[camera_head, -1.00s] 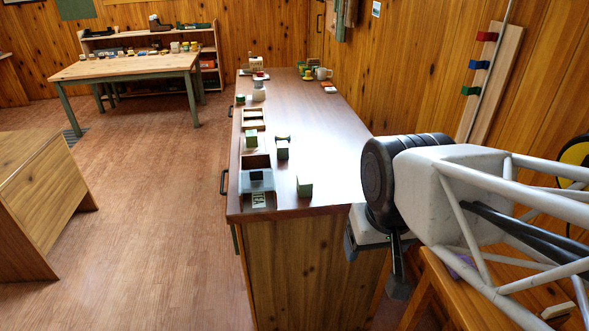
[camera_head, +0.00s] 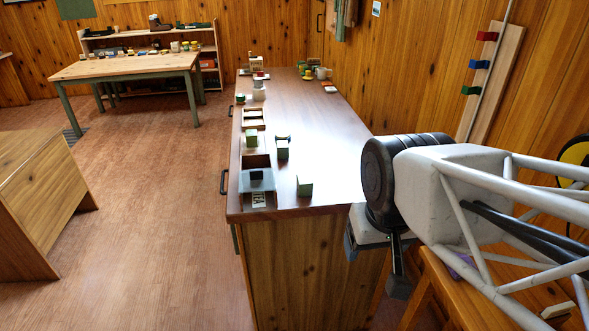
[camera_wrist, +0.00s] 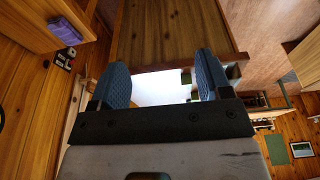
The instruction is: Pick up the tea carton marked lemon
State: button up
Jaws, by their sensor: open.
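Several small green box-shaped cartons stand on the dark brown counter (camera_head: 335,160) in the head view. One carton (camera_head: 305,186) stands alone near the front end, another (camera_head: 283,151) is further back, and a third (camera_head: 252,139) is at the left. Their markings are too small to read, so I cannot tell which is lemon. My gripper (camera_head: 398,290) is off the counter's right front corner, low and apart from the cartons. In the wrist view my gripper (camera_wrist: 165,78) has its two blue-grey fingers wide apart with nothing between them.
A grey-and-wood holder (camera_head: 257,180) with a label (camera_head: 259,200) sits at the counter's front left edge. The counter's middle right is clear. A wood-panelled wall runs along the right.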

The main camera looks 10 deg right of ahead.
jog(key=shift+o, duration=0.5)
jog(key=shift+w, duration=0.1)
jog(key=t, duration=1)
send_near(307, 187)
jog(key=x, duration=0.4)
jog(key=shift+w+f+t, duration=0.4)
jog(key=shift+f+t, duration=0.05)
jog(key=shift+t, duration=0.05)
jog(key=shift+w, duration=0.1)
jog(key=shift+x, duration=1.2)
jog(key=shift+w+f, duration=0.1)
jog(key=shift+w, duration=0.05)
jog(key=shift+x, duration=2.45)
